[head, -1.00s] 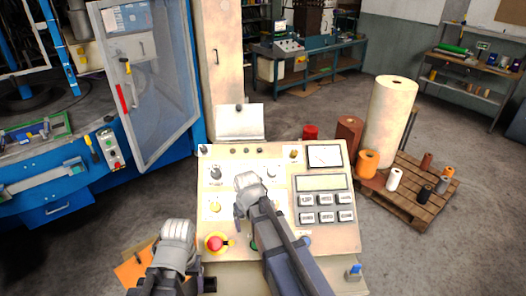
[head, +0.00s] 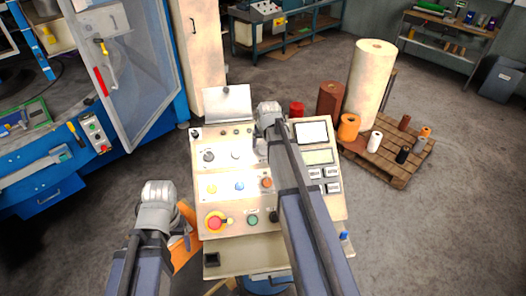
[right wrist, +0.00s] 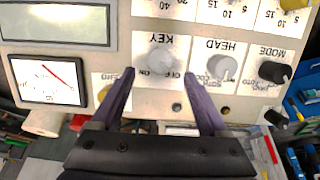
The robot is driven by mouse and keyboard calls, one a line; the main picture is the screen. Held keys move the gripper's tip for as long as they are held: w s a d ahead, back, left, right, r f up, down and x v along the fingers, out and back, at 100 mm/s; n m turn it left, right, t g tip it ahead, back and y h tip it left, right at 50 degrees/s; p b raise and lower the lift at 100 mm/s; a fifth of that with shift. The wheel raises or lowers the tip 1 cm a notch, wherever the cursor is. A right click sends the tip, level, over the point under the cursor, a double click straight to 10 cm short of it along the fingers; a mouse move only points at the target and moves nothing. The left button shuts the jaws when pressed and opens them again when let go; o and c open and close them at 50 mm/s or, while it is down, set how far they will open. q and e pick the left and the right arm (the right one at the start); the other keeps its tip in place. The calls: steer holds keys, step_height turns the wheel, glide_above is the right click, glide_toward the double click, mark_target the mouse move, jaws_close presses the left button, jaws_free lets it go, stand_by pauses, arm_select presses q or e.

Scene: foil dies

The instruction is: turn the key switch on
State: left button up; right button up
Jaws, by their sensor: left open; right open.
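The key switch (right wrist: 160,64) is a pale round knob under the label KEY in the right wrist view, which shows the panel upside down. OFF and ON marks sit beside it; I cannot tell which one it points at. My right gripper (right wrist: 160,75) is open, its two dark fingers on either side of the knob in that view; contact is not clear. In the head view my right gripper (head: 266,130) is over the upper middle of the control panel (head: 205,181) and largely hides the switch. My left gripper (head: 181,238) is open and empty, left of the panel.
The HEAD knob (right wrist: 222,68) and dark MODE knob (right wrist: 273,71) are beside the key switch. A red emergency button (head: 214,221) is at the panel's lower left. A machine with a clear door (head: 125,75) stands left; a pallet with rolls (head: 390,165) stands right.

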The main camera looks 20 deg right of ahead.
mark_target(263, 150)
steer(key=b+x, duration=0.5)
steer(key=x, duration=0.1)
steer(key=shift+w+f, duration=0.1)
steer(key=shift+f, duration=0.25)
steer(key=shift+d, duration=0.1)
steer(key=shift+r, duration=0.1)
jaws_close()
